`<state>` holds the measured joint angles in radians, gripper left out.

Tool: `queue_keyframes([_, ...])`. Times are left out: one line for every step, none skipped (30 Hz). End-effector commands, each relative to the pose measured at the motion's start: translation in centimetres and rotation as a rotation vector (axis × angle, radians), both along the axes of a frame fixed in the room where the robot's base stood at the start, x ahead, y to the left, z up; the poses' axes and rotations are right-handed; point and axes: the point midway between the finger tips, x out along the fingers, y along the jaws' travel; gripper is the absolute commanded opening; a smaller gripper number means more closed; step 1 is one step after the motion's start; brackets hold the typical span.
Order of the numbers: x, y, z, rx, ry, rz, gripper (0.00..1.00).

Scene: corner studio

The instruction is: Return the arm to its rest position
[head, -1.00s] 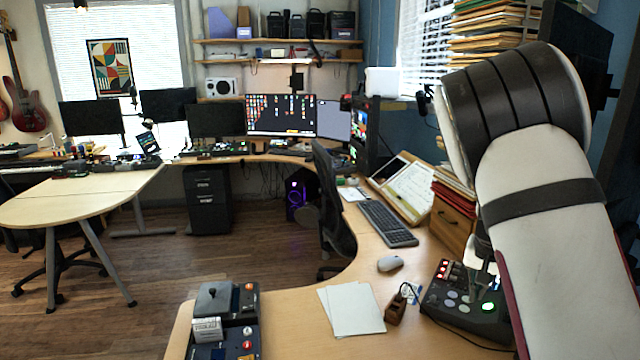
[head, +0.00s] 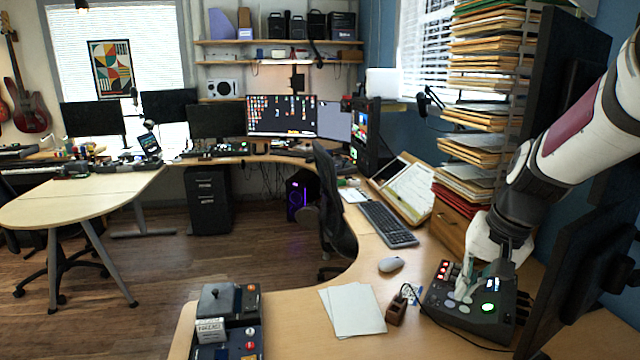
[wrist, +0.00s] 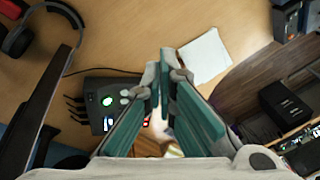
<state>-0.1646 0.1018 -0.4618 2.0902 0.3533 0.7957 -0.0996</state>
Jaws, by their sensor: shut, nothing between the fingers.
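My arm (head: 590,135) reaches in from the upper right in the head view. My gripper (head: 464,284) points down over the black button box (head: 459,318) on the desk. Its teal fingers are together with nothing between them; they also show in the wrist view (wrist: 158,75). The fingertips overlap the box in the head view, and I cannot tell whether they touch it. The box has red, green and grey buttons, and it shows beside and behind the fingers in the wrist view (wrist: 104,118).
A dark monitor (head: 565,170) and a folder stack (head: 475,100) stand close to the arm. White paper (head: 352,309), a mouse (head: 391,264), a small brown block (head: 396,311) and a keyboard (head: 388,224) lie left of the box. Headphones (wrist: 18,38) lie on the desk. Bare desk shows in front.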

Motion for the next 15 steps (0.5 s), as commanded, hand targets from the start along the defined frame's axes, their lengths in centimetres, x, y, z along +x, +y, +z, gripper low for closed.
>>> queue_keyframes([-1.7,0.9,1.5,0.01,-0.017,0.028,0.0])
queue_keyframes([-2.6,1.4,2.1,0.013,-0.023,0.046,0.0])
queue_keyframes([-3.9,2.1,3.0,0.015,-0.031,0.07,0.0])
queue_keyframes([-4.9,2.6,3.6,0.015,-0.037,0.09,0.0])
queue_keyframes([-5.9,3.0,4.1,0.012,-0.042,0.107,0.0])
queue_keyframes([-7.2,3.5,4.8,0.007,-0.051,0.131,0.0])
queue_keyframes([-8.2,4.0,5.3,0.002,-0.056,0.15,0.0])
queue_keyframes([-9.2,4.3,5.7,-0.004,-0.063,0.167,0.0])
queue_keyframes([-10.5,4.8,6.2,-0.015,-0.073,0.189,0.0])
queue_keyframes([-11.6,5.1,6.6,-0.025,-0.079,0.206,0.0])
queue_keyframes([-12.6,5.4,6.9,-0.036,-0.084,0.222,0.0])
queue_keyframes([-14.0,5.7,7.2,-0.054,-0.094,0.246,0.0])
queue_keyframes([-15.0,5.9,7.4,-0.068,-0.101,0.261,0.0])
queue_keyframes([-16.0,6.1,7.6,-0.084,-0.106,0.275,0.0])
queue_keyframes([-17.2,6.3,7.8,-0.106,-0.114,0.293,0.0])
